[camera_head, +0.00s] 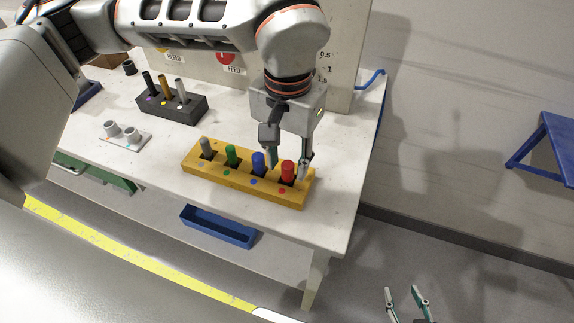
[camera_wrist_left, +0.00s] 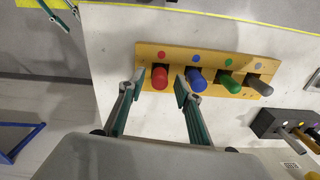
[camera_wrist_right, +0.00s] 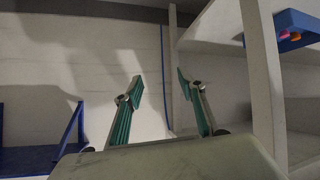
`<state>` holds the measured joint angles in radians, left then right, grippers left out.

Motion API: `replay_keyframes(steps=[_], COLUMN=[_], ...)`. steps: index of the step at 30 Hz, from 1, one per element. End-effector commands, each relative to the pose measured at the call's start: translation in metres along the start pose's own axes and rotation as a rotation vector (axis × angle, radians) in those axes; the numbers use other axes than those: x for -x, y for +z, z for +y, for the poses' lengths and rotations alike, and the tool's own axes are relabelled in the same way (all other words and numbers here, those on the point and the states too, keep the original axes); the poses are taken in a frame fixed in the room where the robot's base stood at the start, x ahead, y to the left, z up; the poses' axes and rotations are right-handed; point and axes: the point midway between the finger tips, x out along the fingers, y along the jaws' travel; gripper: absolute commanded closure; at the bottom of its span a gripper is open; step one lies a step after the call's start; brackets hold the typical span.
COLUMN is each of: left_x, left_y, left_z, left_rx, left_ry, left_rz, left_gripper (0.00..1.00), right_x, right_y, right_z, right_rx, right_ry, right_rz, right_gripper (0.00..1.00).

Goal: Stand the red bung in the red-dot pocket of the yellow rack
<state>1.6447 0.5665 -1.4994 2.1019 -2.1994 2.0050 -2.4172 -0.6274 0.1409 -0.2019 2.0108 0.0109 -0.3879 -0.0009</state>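The yellow rack (camera_head: 222,176) stands on the white table with grey, green, blue and red bungs upright in its pockets. The red bung (camera_head: 288,171) stands in the end pocket beside the red dot (camera_head: 282,190). It also shows in the left wrist view (camera_wrist_left: 160,78). My left gripper (camera_head: 288,166) is open over this end of the rack. In the left wrist view its fingers (camera_wrist_left: 157,90) are on either side of the red bung with gaps, one finger between red and blue. My right gripper (camera_head: 406,292) is open and empty, low beyond the table's edge.
The blue bung (camera_head: 258,163) is close beside one left finger. A dark rack (camera_head: 185,112) with several pegs and a grey plate with two cups (camera_head: 140,138) stand further left. A board rises behind. The table's right end is clear.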

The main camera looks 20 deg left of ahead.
Motion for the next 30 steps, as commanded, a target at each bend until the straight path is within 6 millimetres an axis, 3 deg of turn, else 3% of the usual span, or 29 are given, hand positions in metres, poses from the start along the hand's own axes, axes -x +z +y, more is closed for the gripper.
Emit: replay_keyframes(steps=[6,13,18,30], left_x=[0.049,0.086,0.097,0.098], left_y=[-0.002,-0.001,0.0,0.0], left_z=[0.0,0.0,0.0,0.0], left_rx=[0.001,0.001,0.0,0.0], left_ry=[-0.001,-0.001,0.0,0.0], left_rz=[0.008,0.004,0.001,0.0], left_gripper=[0.66,0.66,0.66,0.66], right_x=[0.001,0.004,0.007,0.005], right_y=[-0.006,-0.003,0.005,0.004], right_z=[0.001,-0.001,-0.006,-0.005], right_rx=[-0.002,-0.007,-0.011,-0.01], right_ry=[0.001,-0.004,-0.01,-0.009], right_rz=[0.006,-0.001,-0.016,-0.014], right_gripper=[0.6,0.6,0.6,0.6])
